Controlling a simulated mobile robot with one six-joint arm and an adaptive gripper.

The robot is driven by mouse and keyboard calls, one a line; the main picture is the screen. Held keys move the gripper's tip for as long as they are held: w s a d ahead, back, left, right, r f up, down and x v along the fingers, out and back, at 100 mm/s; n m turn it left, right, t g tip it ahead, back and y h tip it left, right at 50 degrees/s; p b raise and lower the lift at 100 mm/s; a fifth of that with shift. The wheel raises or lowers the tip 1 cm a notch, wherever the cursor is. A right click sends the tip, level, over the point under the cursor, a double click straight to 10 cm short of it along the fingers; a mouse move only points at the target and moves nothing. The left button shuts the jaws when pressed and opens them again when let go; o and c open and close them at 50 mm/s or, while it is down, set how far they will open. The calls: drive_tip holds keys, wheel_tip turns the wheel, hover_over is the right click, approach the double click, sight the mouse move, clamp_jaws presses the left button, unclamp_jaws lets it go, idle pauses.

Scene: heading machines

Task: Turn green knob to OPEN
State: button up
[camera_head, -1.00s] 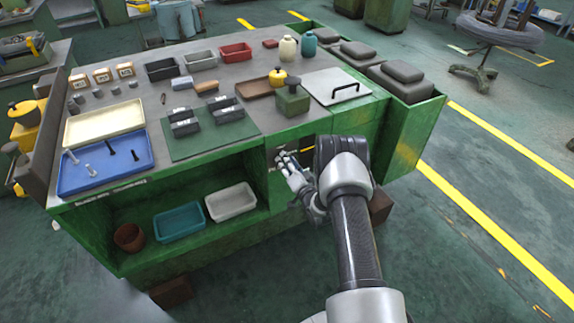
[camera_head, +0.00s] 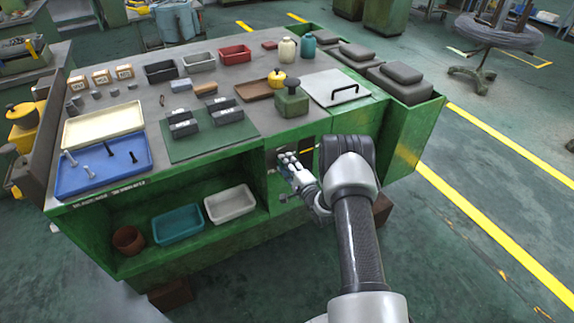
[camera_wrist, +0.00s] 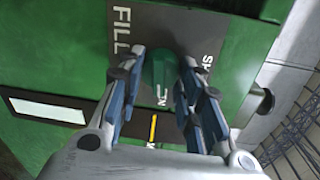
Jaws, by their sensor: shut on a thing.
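The green knob (camera_wrist: 158,72) sits on a dark label plate (camera_wrist: 225,33) on a green panel in the wrist view. My gripper (camera_wrist: 163,62) has one finger on each side of the knob and is shut on it. "FILL" reads on the left of the plate, partly hidden letters like "SH" stand on the right, and a few letters show below the knob between the fingers. A yellow mark (camera_wrist: 153,128) lies lower down. In the head view my gripper (camera_head: 287,163) is at the bench front, and its fingers hide the knob.
The green bench (camera_head: 230,148) carries a blue tray (camera_head: 75,180), a dark green block (camera_head: 292,102) with a knob on top, and a white lid (camera_head: 345,97) with a black handle. Open shelves below hold a teal bin (camera_head: 178,224) and a white bin (camera_head: 230,204).

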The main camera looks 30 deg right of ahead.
drive_tip(key=shift+m, duration=0.5)
drive_tip(key=o, duration=1.1)
drive_tip(key=shift+c, duration=0.2)
drive_tip(key=shift+s, duration=0.1)
drive_tip(key=s, duration=1.1)
drive_tip(key=shift+s+d+r, duration=0.2)
drive_tip(key=shift+s+r, duration=0.2)
